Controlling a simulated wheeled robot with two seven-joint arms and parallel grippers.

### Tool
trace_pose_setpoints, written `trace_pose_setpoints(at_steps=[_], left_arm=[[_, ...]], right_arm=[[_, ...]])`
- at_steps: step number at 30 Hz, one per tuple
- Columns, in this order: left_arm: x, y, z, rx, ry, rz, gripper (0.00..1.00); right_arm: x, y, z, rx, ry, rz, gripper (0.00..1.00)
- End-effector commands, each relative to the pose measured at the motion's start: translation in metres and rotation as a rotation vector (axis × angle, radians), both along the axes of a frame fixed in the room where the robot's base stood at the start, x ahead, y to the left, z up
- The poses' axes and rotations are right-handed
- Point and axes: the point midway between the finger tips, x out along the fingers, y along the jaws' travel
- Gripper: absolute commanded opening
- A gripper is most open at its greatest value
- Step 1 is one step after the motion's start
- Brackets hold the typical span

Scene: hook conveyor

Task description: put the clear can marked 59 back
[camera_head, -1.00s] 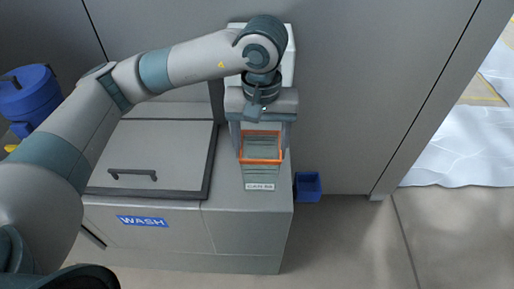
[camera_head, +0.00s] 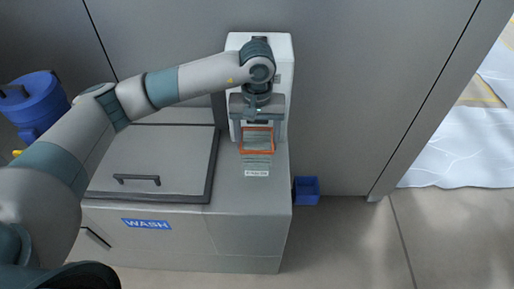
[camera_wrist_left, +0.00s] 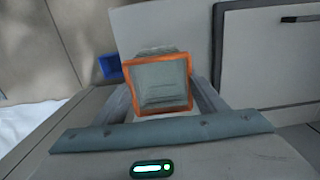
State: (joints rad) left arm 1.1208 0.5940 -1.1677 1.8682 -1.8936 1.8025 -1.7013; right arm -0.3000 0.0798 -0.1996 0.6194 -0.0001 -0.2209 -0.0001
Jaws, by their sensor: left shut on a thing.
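A clear, greyish can (camera_head: 257,161) with an orange rim and a white label is in front of the white upright unit on the wash cabinet. The label's number is too small to read for sure. My left gripper (camera_head: 257,140) is shut on the can, with a finger at each side of the rim. In the left wrist view the can (camera_wrist_left: 160,84) sits between my gripper's fingers (camera_wrist_left: 163,104), orange rim towards the camera. I cannot tell whether its base touches the cabinet top. My right gripper is not in view.
The grey cabinet marked WASH (camera_head: 245,225) has a lid with a dark handle (camera_head: 137,180) left of the can. A white upright unit (camera_head: 282,70) stands behind. A small blue bin (camera_head: 306,190) is to the right, and a blue drum (camera_head: 32,100) at far left.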

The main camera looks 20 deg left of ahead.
Motion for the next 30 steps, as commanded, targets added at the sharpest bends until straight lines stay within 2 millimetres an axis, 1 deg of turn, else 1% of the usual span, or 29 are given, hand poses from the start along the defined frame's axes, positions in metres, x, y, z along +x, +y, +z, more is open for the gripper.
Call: trace_pose_setpoints(at_steps=[5,10,15,23,29,30], left_arm=[[0.000,0.000,-0.004,0.000,0.001,0.001,0.02],[-0.001,-0.001,-0.024,-0.001,0.004,0.001,0.02],[-0.001,-0.001,-0.038,-0.001,0.001,0.001,0.02],[0.000,0.000,-0.040,-0.001,-0.001,0.000,0.02],[0.000,0.000,-0.043,-0.001,-0.001,0.000,0.02],[0.000,0.000,-0.042,0.000,0.000,0.000,0.74]], right_arm=[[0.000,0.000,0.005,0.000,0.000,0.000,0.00],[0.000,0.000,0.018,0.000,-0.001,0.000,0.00],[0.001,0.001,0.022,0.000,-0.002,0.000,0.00],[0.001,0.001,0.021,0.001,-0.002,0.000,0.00],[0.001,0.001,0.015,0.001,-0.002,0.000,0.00],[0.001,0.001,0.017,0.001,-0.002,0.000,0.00]])
